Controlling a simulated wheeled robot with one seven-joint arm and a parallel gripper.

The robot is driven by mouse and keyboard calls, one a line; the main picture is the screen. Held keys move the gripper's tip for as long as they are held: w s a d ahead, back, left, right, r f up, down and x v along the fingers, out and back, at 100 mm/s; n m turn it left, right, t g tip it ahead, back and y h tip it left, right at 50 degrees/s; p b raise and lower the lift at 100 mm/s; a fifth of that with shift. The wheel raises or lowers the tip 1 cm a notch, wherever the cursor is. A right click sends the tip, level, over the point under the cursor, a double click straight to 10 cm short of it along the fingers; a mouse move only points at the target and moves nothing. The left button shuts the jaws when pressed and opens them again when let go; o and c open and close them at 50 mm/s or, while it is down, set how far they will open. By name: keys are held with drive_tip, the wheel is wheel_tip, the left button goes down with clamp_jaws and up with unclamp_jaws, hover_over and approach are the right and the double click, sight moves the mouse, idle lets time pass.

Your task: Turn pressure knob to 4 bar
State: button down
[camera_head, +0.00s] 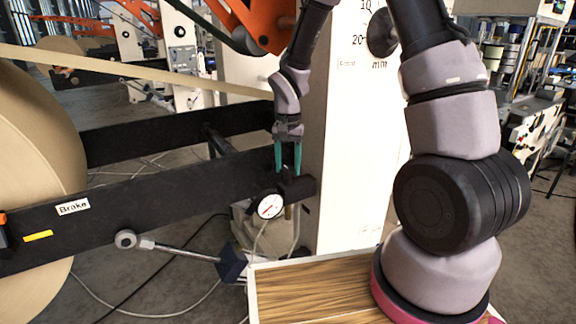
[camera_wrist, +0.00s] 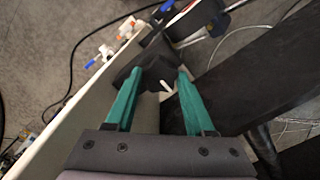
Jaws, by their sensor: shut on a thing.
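The pressure gauge (camera_head: 270,206) is a round white dial in a black case, facing the head camera. Its needle is too small to read. A black regulator body (camera_head: 298,187) sits beside it on the dark beam. My gripper (camera_head: 287,172) points down from above, its teal fingers shut on the top of the regulator. In the wrist view my gripper (camera_wrist: 159,74) has a finger on either side of the black pressure knob (camera_wrist: 150,82). A white mark (camera_wrist: 166,86) shows between the fingers. The fingers partly hide the knob, and its scale is not legible.
A dark beam labelled Brake (camera_head: 72,207) runs left of the regulator, beside a large kraft paper roll (camera_head: 30,170). A white upright panel (camera_head: 350,150) stands close on the right. A metal rod (camera_head: 165,247) ends in a dark blue block (camera_head: 232,264). Thin hoses hang below the gauge.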

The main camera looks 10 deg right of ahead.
sight(288, 169)
drive_tip(key=n, duration=0.5)
drive_tip(key=shift+n, duration=0.4)
drive_tip(key=n, duration=0.5)
drive_tip(key=shift+n, duration=0.4)
drive_tip(key=shift+c, duration=1.3)
unclamp_jaws()
wheel_tip(288, 169, up, 11)
